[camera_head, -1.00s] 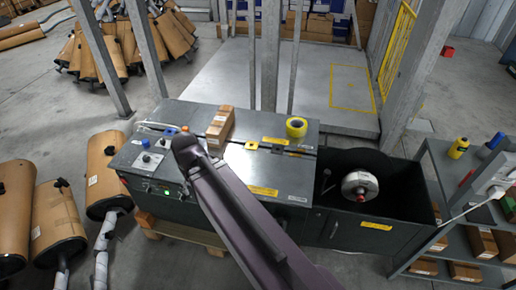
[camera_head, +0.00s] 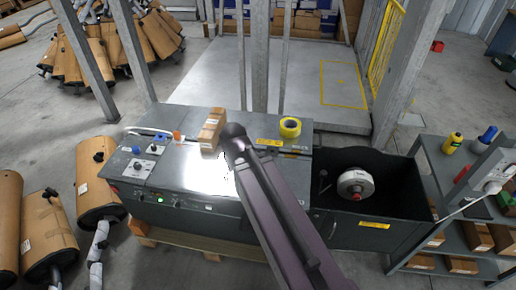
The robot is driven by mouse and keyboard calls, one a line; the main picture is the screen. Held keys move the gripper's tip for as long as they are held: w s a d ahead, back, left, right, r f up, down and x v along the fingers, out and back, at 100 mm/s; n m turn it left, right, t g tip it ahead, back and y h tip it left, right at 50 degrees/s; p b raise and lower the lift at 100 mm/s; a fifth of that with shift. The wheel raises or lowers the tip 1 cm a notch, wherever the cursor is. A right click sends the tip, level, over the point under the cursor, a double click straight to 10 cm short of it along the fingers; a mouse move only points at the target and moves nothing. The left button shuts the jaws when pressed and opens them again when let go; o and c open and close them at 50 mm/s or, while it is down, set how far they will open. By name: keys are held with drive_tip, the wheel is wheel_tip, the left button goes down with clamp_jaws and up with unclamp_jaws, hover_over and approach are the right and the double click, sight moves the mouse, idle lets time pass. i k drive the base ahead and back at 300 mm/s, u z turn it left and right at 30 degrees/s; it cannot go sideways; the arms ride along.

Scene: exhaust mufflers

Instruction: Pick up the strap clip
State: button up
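I cannot make out the strap clip for certain. A small orange item (camera_head: 178,136) and a small blue item (camera_head: 160,138) lie on the left of the grey bench top (camera_head: 190,185), but they are too small to identify. My arm reaches over the bench from the bottom right, and its visible end is a dark rounded joint just right of a brown box (camera_head: 212,131). My gripper is hidden from this camera, so its fingers and anything in them cannot be seen.
A yellow tape roll (camera_head: 290,127) sits on the bench's back right. A dark bin with a white reel (camera_head: 355,184) adjoins on the right, beside a grey shelf (camera_head: 425,265) with boxes and bottles. Brown mufflers (camera_head: 97,185) stand at left. Metal posts (camera_head: 242,60) rise behind the bench.

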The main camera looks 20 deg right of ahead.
sight(176, 135)
drive_tip(key=z, duration=1.2)
drive_tip(key=k, duration=0.65)
drive_tip(key=u, duration=0.75)
drive_tip(key=i, duration=0.9)
drive_tip(key=z, duration=0.05)
